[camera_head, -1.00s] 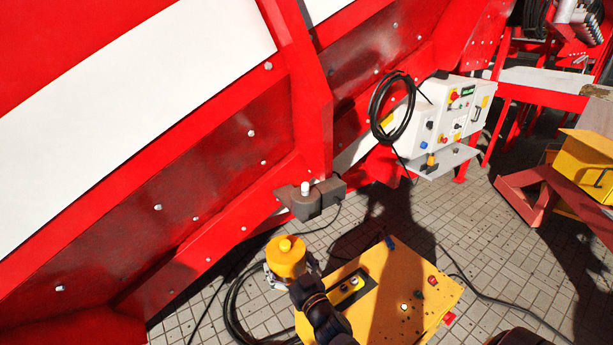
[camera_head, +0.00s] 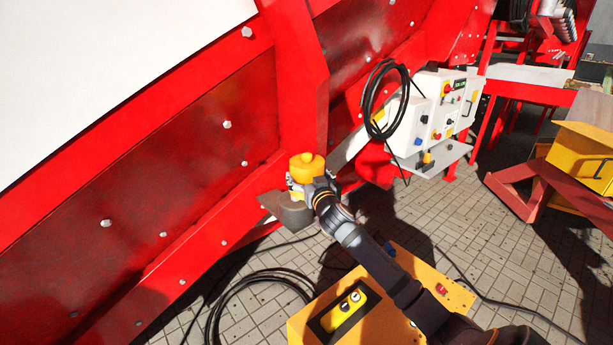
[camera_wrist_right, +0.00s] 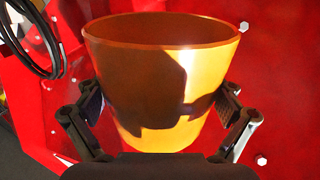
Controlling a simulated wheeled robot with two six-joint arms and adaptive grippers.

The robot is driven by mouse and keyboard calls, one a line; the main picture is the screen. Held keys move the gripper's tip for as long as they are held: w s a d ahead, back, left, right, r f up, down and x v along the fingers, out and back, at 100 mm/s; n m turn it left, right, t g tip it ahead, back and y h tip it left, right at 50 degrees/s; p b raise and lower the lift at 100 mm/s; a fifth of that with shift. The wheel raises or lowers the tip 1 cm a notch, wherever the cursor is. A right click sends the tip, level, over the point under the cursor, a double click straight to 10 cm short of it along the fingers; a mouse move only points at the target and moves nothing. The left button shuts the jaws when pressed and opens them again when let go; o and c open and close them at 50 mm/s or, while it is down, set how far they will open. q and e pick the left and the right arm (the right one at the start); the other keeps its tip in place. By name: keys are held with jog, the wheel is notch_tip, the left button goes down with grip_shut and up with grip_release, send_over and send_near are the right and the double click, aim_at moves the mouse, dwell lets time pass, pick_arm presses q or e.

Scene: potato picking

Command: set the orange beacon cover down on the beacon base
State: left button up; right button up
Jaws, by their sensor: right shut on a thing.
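The orange beacon cover (camera_head: 307,171) is held in my right gripper (camera_head: 312,186), whose arm reaches up from the lower right. In the right wrist view the cover (camera_wrist_right: 160,85) is a tapered cup between the two fingers of my right gripper (camera_wrist_right: 158,105), with its wide rim at the picture's top. In the head view the cover overlaps the grey beacon base (camera_head: 288,211) on the red machine. The white part of the base is hidden behind cover and gripper. I cannot tell whether cover and base touch. My left gripper is not in view.
The red machine wall (camera_head: 160,200) is close behind the cover. A yellow box with buttons (camera_head: 375,330) stands on the paved floor below my arm. A white control cabinet (camera_head: 430,115) with a coiled black cable (camera_head: 388,100) is to the right.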

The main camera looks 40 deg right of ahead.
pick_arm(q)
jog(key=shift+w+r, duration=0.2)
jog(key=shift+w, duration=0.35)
pick_arm(e)
jog(key=shift+w+a, duration=0.15)
jog(key=shift+w, duration=1.35)
jog(key=shift+w+a, duration=0.1)
jog(key=shift+w, duration=1.4)
